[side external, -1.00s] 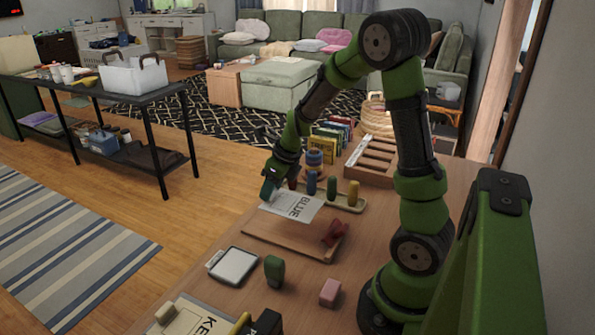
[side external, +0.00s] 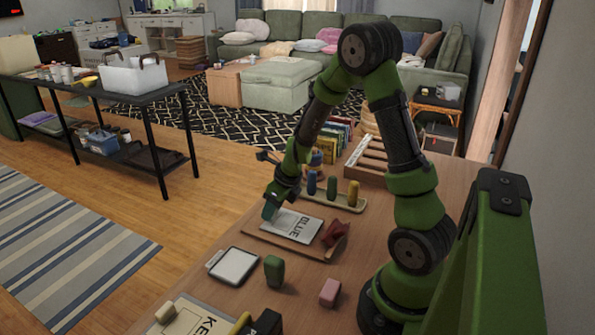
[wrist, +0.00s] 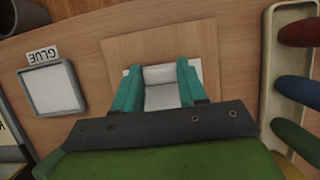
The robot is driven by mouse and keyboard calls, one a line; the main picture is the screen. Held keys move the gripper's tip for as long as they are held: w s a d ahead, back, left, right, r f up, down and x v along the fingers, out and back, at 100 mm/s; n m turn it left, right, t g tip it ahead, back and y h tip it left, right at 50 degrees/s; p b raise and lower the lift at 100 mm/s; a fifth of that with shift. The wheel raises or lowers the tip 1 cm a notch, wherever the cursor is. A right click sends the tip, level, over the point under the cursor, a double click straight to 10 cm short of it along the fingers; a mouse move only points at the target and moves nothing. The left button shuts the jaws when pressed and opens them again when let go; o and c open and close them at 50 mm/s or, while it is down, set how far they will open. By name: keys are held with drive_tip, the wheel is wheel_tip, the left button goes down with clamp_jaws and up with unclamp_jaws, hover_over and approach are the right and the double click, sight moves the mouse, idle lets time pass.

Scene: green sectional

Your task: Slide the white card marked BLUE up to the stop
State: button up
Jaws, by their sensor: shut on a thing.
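The white card marked BLUE (side external: 297,226) lies flat over the wooden board (side external: 262,240); whether its whole underside touches the board is unclear. My gripper (side external: 268,212) is at the card's left end. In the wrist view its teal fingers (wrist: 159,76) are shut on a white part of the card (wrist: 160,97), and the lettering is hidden. A dark red piece (side external: 335,232) stands at the board's right end, by a raised wooden edge (side external: 337,248). The card's right end is close to it; I cannot tell whether they touch.
A rack with coloured pegs (side external: 352,204) stands just behind the card. A white pad labelled GLUE (wrist: 53,89) lies beside the board. A green block (side external: 274,270) and a pink block (side external: 330,292) stand nearer the camera on the table.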

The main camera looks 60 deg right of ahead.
sight(285, 221)
drive_tip(key=shift+f, duration=0.1)
idle(0.4)
drive_tip(key=shift+s, duration=1.5)
drive_tip(key=shift+s, duration=1)
drive_tip(key=o, duration=1.1)
